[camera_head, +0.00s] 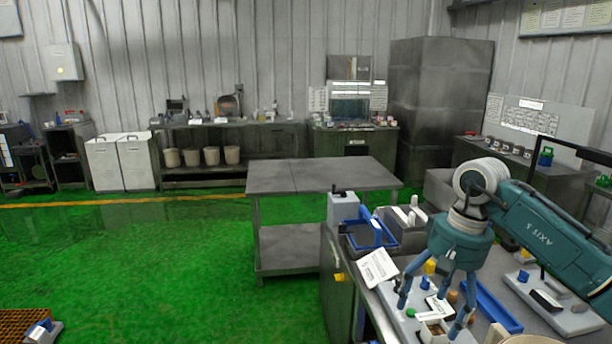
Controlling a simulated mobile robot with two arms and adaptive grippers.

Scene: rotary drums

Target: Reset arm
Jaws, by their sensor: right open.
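My right arm comes in from the right edge of the head view, teal with a white wrist joint. Its gripper (436,298) points down over the workbench at the lower right, with its blue fingers spread apart. A small light-coloured open box (436,333) shows between and just below the fingertips; I cannot tell whether they touch it. No object is seen held. My left gripper is not in the view.
Around the gripper, the bench holds a blue tray (492,308), a blue-rimmed bin (371,230), a white card (378,268) and a grey device (552,301). A metal table (322,176) stands behind. Green floor (150,270) at left is mostly clear.

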